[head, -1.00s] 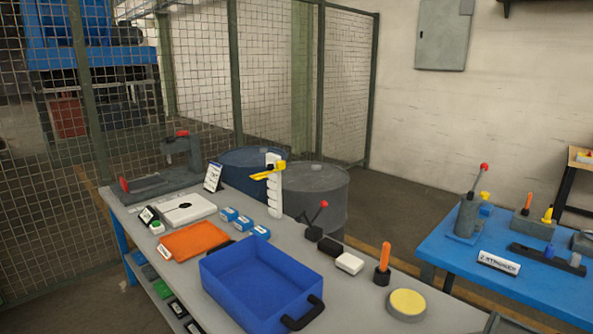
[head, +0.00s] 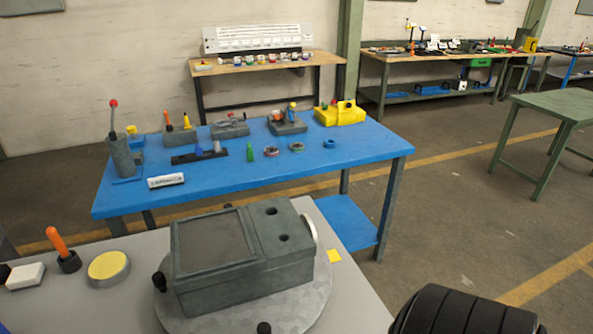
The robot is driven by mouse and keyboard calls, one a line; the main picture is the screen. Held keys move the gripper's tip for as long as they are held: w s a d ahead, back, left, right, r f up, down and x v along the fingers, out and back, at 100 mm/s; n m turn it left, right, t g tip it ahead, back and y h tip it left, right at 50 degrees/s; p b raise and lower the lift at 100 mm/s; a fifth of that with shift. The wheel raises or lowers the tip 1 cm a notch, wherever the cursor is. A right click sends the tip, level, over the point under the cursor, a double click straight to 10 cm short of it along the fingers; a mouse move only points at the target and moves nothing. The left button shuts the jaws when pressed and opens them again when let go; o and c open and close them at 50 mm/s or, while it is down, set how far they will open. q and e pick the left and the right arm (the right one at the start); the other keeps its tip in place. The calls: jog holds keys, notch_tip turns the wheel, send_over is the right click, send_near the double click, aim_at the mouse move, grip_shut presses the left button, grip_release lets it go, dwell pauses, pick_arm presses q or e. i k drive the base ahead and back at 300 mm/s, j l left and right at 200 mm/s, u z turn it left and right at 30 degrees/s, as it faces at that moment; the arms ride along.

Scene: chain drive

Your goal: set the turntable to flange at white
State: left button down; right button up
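The turntable (head: 312,303) is a grey round plate on the near grey bench, with black knobs around its rim. A dark grey box-shaped housing (head: 240,282) sits on it, with a framed recess on the left of its top and two holes on the right. A pale ring (head: 309,232), which looks like the flange, shows on the housing's right end, facing right. A yellow patch (head: 334,256) lies on the bench just beyond the turntable's right rim. I see no white mark beside the turntable.
On the grey bench (head: 110,305), left of the turntable, are a yellow-topped round pad (head: 108,266), an orange-handled tool (head: 60,245) and a white block (head: 25,276). A blue table (head: 215,179) with several fixtures stands behind. Open floor lies to the right.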

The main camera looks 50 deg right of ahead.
aim_at(254, 268)
jog(key=z, duration=1.2)
